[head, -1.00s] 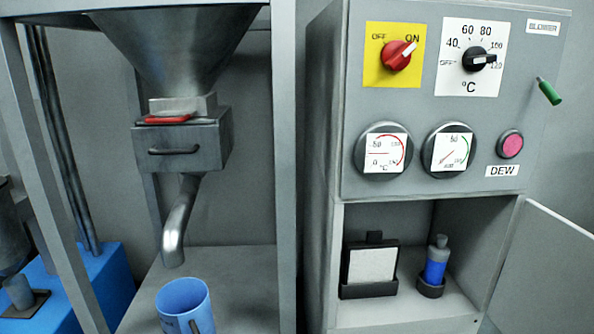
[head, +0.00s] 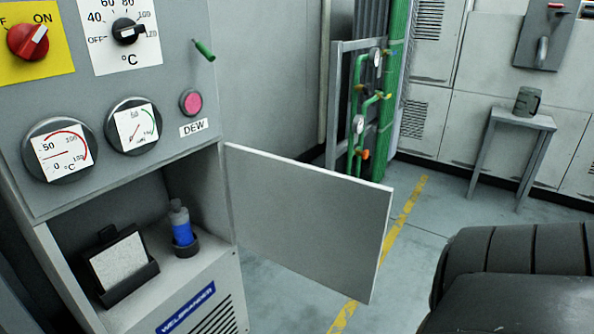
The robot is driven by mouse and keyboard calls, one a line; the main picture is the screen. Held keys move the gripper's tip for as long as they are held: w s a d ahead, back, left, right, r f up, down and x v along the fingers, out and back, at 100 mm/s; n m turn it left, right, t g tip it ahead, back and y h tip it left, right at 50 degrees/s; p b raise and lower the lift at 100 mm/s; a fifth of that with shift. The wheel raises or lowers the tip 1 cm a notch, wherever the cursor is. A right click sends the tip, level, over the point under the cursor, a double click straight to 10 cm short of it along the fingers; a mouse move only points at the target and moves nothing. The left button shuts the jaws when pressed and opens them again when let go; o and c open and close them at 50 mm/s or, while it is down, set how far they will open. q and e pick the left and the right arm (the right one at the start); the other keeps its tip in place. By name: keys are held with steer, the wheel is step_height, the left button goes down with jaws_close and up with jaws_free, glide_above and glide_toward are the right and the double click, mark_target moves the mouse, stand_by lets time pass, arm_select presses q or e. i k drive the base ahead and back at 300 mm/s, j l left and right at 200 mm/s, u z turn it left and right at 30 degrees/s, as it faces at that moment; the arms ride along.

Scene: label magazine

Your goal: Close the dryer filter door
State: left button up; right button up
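The dryer filter door (head: 305,220) is a flat light-grey panel. It stands swung wide open, hinged at the right side of the dryer's lower opening. The dryer cabinet (head: 150,185) is grey and fills the left of the view. Inside the open compartment a white filter panel (head: 120,262) sits in a black holder, and a blue bottle (head: 181,228) stands in a dark cup beside it. A dark ribbed part of my arm shows at the lower right, apart from the door. Neither gripper's fingers are in view.
A green handle (head: 204,50) sticks out on the cabinet's right side. Green pipes with valves (head: 362,120) stand behind the door. The floor beyond the door is clear, with a yellow line.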

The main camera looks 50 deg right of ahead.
mark_target(328, 228)
steer(key=k+l+z, duration=0.1)
steer(key=l+z, duration=0.3)
steer(key=l, duration=0.5)
steer(key=k+l+u, duration=0.1)
steer(key=l+u, duration=0.35)
steer(key=l, duration=0.6)
steer(key=l+u, duration=0.3)
steer(key=l, duration=0.25)
steer(key=l+u, duration=0.25)
steer(key=l, duration=0.35)
steer(key=k+l+u, duration=0.1)
steer(key=k+l, duration=0.25)
steer(key=l, duration=0.1)
